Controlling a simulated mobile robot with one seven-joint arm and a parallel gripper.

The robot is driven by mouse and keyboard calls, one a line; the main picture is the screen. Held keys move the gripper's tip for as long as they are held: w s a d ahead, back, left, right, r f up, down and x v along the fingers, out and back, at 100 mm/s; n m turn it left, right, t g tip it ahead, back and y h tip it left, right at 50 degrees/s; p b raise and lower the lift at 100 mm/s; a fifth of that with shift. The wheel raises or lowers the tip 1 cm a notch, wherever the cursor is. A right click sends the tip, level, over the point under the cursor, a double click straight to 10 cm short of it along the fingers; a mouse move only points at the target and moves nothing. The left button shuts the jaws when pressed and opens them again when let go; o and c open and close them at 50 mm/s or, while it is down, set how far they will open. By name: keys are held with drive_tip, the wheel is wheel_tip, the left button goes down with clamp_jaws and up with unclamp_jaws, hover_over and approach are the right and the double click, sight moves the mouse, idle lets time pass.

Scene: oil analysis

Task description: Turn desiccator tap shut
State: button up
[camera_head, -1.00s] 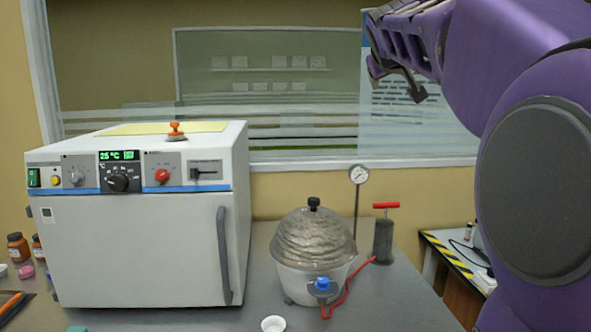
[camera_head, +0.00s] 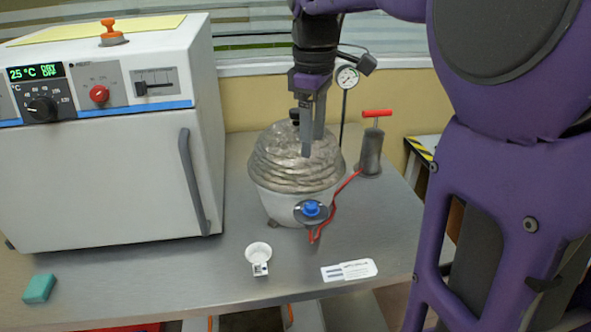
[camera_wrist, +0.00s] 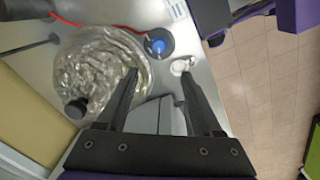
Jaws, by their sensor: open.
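The desiccator (camera_head: 298,170) stands on the steel bench, with a domed, ribbed clear lid, a black knob on top and a white lower body. Its blue tap (camera_head: 311,208) sits on a dark round flange at the front, with a red hose running from it. In the wrist view the blue tap (camera_wrist: 158,46) lies beyond the fingertips, between them and slightly left. My gripper (camera_head: 308,150) points down in front of the dome, above the tap and apart from it. It is open and empty; its two fingers (camera_wrist: 158,72) show clearly in the wrist view.
A white oven (camera_head: 105,150) stands at the left. A hand pump (camera_head: 371,150) with a red handle and a pressure gauge (camera_head: 346,77) stand behind and right of the desiccator. A small white dish (camera_head: 258,251), a label card (camera_head: 348,270) and a teal block (camera_head: 39,288) lie on the front bench.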

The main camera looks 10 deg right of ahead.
sight(312, 205)
drive_tip(key=f+b, duration=0.1)
drive_tip(key=f, duration=0.4)
drive_tip(key=f+b, duration=0.1)
drive_tip(key=f, duration=0.5)
drive_tip(key=f+b, duration=0.1)
drive_tip(key=f, duration=0.4)
drive_tip(key=shift+w+d+f, duration=0.25)
drive_tip(key=shift+w, duration=0.1)
clamp_jaws()
